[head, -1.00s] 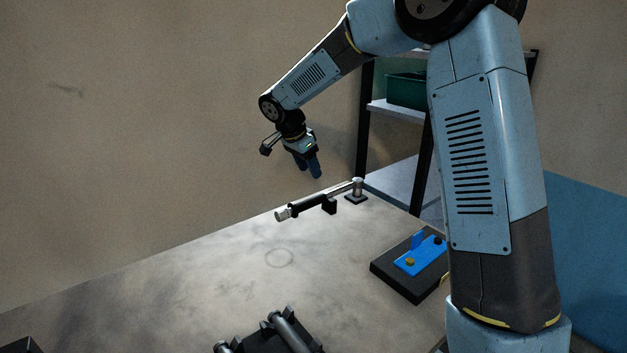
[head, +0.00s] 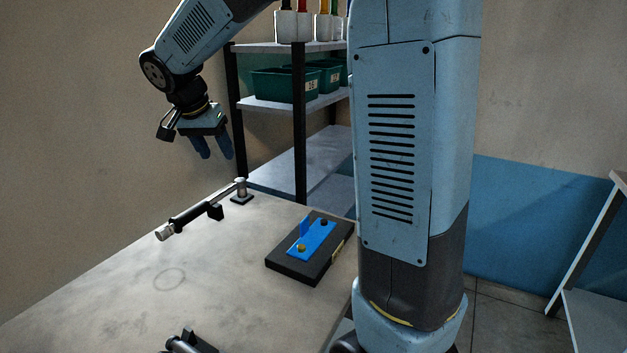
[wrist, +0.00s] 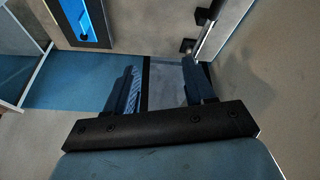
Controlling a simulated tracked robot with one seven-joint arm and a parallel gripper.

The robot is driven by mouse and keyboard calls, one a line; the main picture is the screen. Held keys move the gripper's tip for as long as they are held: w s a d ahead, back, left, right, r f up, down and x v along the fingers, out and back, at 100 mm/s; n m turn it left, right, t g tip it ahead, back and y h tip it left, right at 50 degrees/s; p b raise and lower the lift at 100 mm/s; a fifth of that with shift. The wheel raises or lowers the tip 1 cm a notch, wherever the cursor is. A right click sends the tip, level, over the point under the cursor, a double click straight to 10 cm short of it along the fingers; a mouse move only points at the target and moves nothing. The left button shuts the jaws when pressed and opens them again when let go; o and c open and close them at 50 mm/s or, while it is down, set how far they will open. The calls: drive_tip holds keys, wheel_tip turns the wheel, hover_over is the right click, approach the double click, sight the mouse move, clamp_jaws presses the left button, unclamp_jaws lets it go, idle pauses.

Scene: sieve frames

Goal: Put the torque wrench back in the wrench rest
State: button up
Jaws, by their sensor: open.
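The torque wrench (head: 190,213) has a black grip, a silver end knob and a silver shaft. It lies at the table's far left edge, its far end at a short silver post on a black square base (head: 241,199). A small black block (head: 216,212) sits by its middle; I cannot tell whether these form the wrench rest. My gripper (head: 215,155) is open and empty, above and apart from the wrench's far end. In the wrist view, my gripper (wrist: 155,75) has its fingers spread, with part of the wrench's silver shaft (wrist: 206,38) beyond the right finger.
A black block with a blue plate (head: 311,240) lies on the table (head: 230,300) at the right. A dark holder with grey cylinders (head: 190,342) is cut off at the bottom. A shelf rack (head: 270,103) with green bins stands behind. The table's middle is clear.

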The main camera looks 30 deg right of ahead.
drive_tip(key=s+d+n+t+y, duration=0.1)
drive_tip(key=s+d, duration=0.3)
drive_tip(key=s, duration=0.4)
drive_tip(key=s+d+r+n+y, duration=0.1)
drive_tip(key=s+d+n, duration=0.3)
drive_tip(key=s, duration=0.5)
drive_tip(key=s+d+n+t+y, duration=0.1)
drive_tip(key=s+d+n, duration=0.1)
drive_tip(key=s, duration=0.7)
drive_tip(key=shift+s+d+r+n+t, duration=0.15)
drive_tip(key=shift+s+d+n+t, duration=0.15)
drive_tip(key=shift+d, duration=0.6)
